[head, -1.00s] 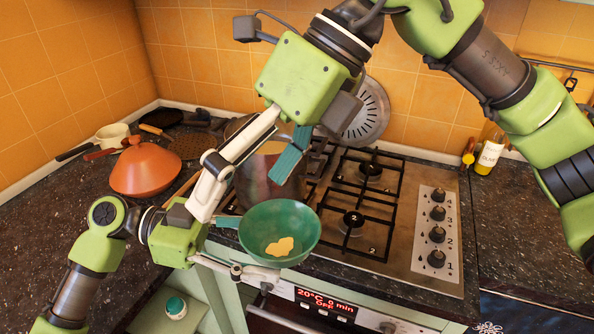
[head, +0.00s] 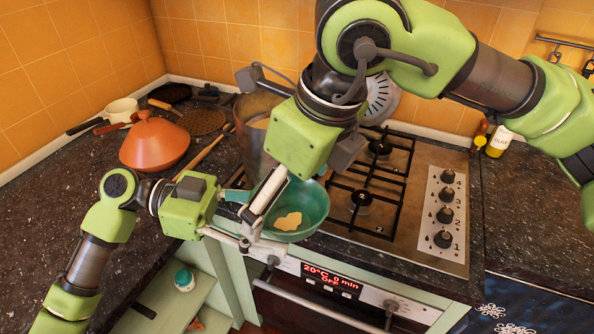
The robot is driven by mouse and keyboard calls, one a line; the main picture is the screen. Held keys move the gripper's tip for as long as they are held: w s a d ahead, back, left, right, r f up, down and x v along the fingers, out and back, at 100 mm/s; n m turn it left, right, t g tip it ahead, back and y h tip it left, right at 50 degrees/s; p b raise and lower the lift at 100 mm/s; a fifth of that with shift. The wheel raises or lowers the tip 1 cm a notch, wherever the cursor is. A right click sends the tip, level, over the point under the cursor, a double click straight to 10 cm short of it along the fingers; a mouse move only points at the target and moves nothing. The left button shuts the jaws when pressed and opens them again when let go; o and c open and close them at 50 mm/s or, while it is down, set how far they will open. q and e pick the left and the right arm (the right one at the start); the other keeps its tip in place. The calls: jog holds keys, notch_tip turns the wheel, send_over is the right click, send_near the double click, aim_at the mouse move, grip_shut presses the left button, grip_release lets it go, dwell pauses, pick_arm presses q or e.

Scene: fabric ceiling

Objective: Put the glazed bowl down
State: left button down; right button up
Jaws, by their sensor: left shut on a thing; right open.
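The glazed bowl (head: 312,207) is green, roughly upright, with pale yellow pieces (head: 288,221) inside. In the head view it overlaps the front edge of the hob; whether anything supports it from below is hidden. My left gripper (head: 250,219) is shut on its left side, with one light finger passing low in front of the bowl. My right gripper (head: 272,205) comes down from above and is open. Its pale finger crosses in front of the bowl's left part and hides some of the rim and my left fingertips. I cannot tell whether it touches the bowl.
The hob (head: 412,200) has black grates and several knobs at right. A large pot (head: 250,140) stands behind the bowl. A terracotta tagine (head: 154,145) and pans occupy the left back counter. The dark counter (head: 50,190) at left has free room. An oil bottle (head: 497,142) stands back right.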

jog(key=shift+x, duration=1)
jog(key=c, duration=1.3)
pick_arm(q)
jog(key=c, duration=0.8)
grip_release()
jog(key=shift+c, duration=0.2)
